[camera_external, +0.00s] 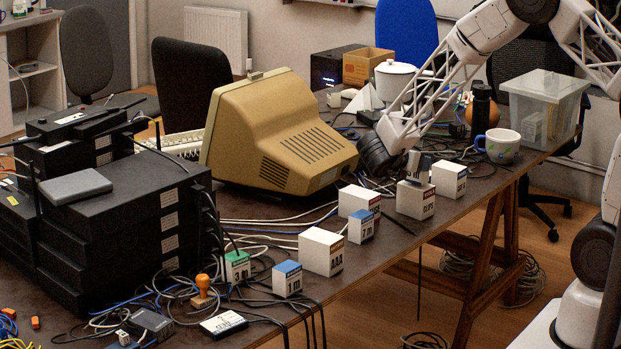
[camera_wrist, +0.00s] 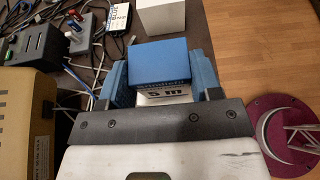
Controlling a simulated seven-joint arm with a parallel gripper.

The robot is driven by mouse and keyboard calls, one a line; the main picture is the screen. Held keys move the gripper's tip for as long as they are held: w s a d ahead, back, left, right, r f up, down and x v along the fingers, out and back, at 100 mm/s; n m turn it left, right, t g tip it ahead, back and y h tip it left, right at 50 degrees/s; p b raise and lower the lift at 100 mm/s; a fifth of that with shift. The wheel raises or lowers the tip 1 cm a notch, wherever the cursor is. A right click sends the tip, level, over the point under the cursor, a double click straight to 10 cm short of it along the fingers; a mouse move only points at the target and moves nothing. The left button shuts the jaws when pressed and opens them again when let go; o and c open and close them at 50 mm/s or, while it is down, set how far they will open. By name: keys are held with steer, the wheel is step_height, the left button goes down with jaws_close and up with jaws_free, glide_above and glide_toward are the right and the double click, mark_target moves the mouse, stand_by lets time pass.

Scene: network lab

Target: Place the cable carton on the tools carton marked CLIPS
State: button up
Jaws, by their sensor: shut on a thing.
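My gripper (camera_external: 418,168) is shut on a small blue-topped carton. In the wrist view this cable carton (camera_wrist: 163,62) sits between the two fingers, with "5 m" on its front label. In the external view the held carton is small and partly hidden by the fingers. It is directly above a white carton (camera_external: 415,200) near the table's front edge; I cannot tell whether they touch. Another white carton (camera_external: 448,180) stands just right of it. More white cartons stand to the left, one at mid-table (camera_external: 358,201) and one nearer (camera_external: 321,251). I cannot read which is marked CLIPS.
A blue-topped carton (camera_external: 361,226), another (camera_external: 287,279) and a green-topped carton (camera_external: 237,266) stand leftward along the table. A beige monitor (camera_external: 275,135) is left of my gripper. A mug (camera_external: 502,146) and clear bin (camera_external: 544,105) are at right. Cables run among the cartons.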

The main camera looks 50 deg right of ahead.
steer(key=shift+f, duration=0.25)
steer(key=shift+f, duration=0.15)
steer(key=o, duration=1)
steer(key=v, duration=1.2)
stand_by(0.4)
